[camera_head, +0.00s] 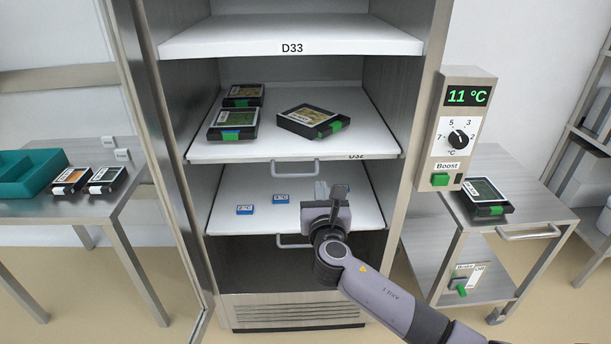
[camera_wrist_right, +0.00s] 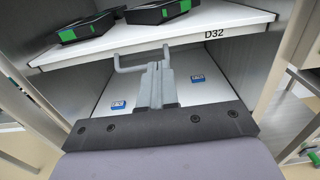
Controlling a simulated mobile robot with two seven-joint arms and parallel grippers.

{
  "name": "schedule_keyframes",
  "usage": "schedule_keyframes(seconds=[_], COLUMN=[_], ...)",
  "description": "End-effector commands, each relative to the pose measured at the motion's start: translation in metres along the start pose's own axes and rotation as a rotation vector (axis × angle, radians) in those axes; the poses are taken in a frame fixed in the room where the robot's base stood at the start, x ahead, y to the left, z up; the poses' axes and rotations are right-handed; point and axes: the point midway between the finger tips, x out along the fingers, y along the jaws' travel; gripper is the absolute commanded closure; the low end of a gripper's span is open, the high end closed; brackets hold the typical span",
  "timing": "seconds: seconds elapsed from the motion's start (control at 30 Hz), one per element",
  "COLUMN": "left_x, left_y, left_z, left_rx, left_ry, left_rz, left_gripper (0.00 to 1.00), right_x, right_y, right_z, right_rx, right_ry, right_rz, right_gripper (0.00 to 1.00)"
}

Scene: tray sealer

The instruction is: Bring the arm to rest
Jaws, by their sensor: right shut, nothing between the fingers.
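My right gripper (camera_head: 331,191) is in front of the open cabinet, at the height of the lower shelf (camera_head: 352,213). Its fingers are shut and empty. In the right wrist view the closed fingers (camera_wrist_right: 157,85) point into the cabinet, just below the handle of the shelf labelled D32. The gripper hides part of the lower shelf and its handle. My left gripper is not in view.
Several black trays lie on the D32 shelf (camera_head: 350,148). Two small blue tags (camera_head: 245,210) (camera_head: 280,199) lie on the lower shelf. A control box (camera_head: 461,128) reads 11 °C. A cart (camera_head: 545,222) with a black tray (camera_head: 488,198) stands right; a table (camera_head: 60,208) stands left.

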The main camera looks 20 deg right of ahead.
Motion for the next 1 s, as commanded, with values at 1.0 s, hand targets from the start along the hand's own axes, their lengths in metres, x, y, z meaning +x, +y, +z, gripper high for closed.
schedule_keyframes(seconds=[1.0], left_x=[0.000], left_y=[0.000], left_z=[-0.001], left_rx=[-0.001], left_ry=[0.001], left_rz=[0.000], left_gripper=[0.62], right_x=[-0.272], right_y=[-0.045], right_z=[-0.216], right_rx=[2.391], right_ry=[0.742], right_rz=[-0.660], right_gripper=[1.00])
